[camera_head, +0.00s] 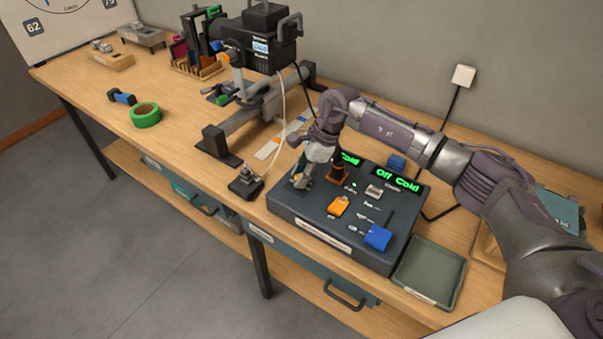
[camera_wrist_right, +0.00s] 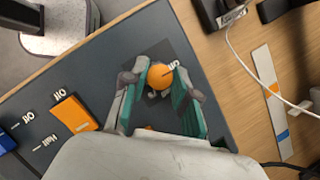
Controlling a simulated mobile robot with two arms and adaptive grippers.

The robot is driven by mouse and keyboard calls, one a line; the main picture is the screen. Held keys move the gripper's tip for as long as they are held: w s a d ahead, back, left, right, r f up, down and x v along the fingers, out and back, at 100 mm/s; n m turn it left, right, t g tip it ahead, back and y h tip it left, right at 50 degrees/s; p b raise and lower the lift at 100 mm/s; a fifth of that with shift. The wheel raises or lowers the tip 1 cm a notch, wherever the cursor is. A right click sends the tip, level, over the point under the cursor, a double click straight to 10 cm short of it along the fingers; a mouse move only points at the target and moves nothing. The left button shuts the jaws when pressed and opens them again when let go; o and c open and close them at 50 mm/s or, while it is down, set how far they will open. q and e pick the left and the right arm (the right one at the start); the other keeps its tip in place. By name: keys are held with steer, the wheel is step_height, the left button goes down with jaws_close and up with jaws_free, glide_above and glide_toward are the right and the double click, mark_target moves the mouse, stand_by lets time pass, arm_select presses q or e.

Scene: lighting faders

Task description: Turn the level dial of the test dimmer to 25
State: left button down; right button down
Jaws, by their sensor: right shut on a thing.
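The dark grey control box (camera_head: 300,214) sits on the wooden bench, with green displays reading "Off Cold" (camera_head: 398,181) and partly hidden "Cold" (camera_head: 348,159). My right gripper (camera_head: 302,183) reaches down over the box's left end. In the right wrist view, its green-padded fingers (camera_wrist_right: 160,100) stand on either side of a round, orange-topped knob (camera_wrist_right: 159,76), apparently the level dial, and are shut on it. A small white mark shows beside the knob; its setting is too small to read. My left gripper is out of view.
An orange switch (camera_head: 338,206) and a blue one (camera_head: 377,237) stand on the box, with a black-and-orange knob (camera_head: 338,168) behind. A grey tray (camera_head: 430,272) lies right of the box. A lamp-like machine (camera_head: 250,40) stands behind left. A cable lies nearby.

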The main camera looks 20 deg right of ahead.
steer(key=shift+m, duration=0.3)
steer(key=m+b, duration=0.1)
steer(key=m+t+b, duration=0.1)
steer(key=m, duration=0.1)
steer(key=shift+s+f+m+t+h, duration=0.1)
steer(key=shift+m+t+h, duration=0.2)
steer(key=shift+m+t+h+b, duration=0.6)
steer(key=shift+m+b, duration=0.5)
steer(key=shift+m, duration=1.1)
steer(key=c, duration=0.9)
jaws_free()
steer(key=shift+r, duration=0.2)
steer(key=v, duration=1.2)
